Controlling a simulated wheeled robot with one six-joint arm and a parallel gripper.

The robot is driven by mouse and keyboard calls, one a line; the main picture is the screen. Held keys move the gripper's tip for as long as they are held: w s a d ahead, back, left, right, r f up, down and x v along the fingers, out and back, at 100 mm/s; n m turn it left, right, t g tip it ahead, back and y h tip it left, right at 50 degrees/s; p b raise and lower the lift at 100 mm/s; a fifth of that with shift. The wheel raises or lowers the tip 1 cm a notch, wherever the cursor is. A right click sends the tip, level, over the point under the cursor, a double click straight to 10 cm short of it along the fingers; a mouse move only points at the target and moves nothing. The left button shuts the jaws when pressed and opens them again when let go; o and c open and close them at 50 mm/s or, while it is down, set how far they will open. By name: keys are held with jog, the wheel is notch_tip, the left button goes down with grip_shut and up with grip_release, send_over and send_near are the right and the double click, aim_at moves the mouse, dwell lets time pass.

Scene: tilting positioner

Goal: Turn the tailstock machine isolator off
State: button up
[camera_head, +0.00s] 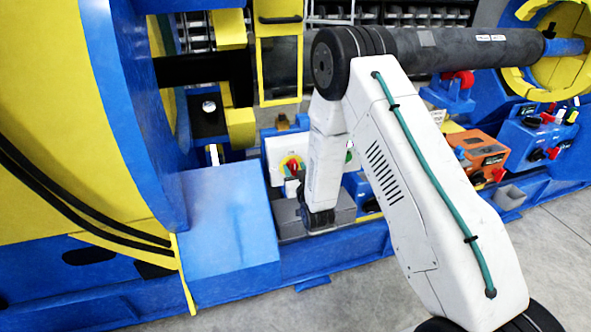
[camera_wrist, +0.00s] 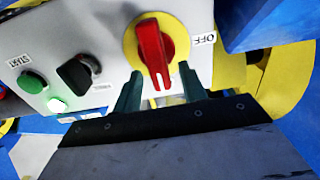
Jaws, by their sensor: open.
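The isolator is a red handle (camera_wrist: 152,50) on a round yellow disc (camera_wrist: 133,42), set in a pale control panel (camera_wrist: 110,25) in the wrist view. The handle's white-marked end points down in that picture, while the OFF label (camera_wrist: 203,39) lies to the disc's right. My gripper (camera_wrist: 160,88) is open, with one finger on each side of the handle's lower end; I cannot tell whether either touches it. In the head view the isolator (camera_head: 291,164) shows small on its panel (camera_head: 275,150), with my arm partly covering the panel's right side.
Beside the isolator are a black selector knob (camera_wrist: 78,72), a green START button (camera_wrist: 31,82) and a lit button (camera_wrist: 57,105). A blue housing (camera_head: 225,215) stands left of the panel. An orange box (camera_head: 478,152) and a blue control box (camera_head: 535,138) stand farther right.

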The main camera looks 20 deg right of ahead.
jog(key=shift+w, duration=0.3)
grip_shut()
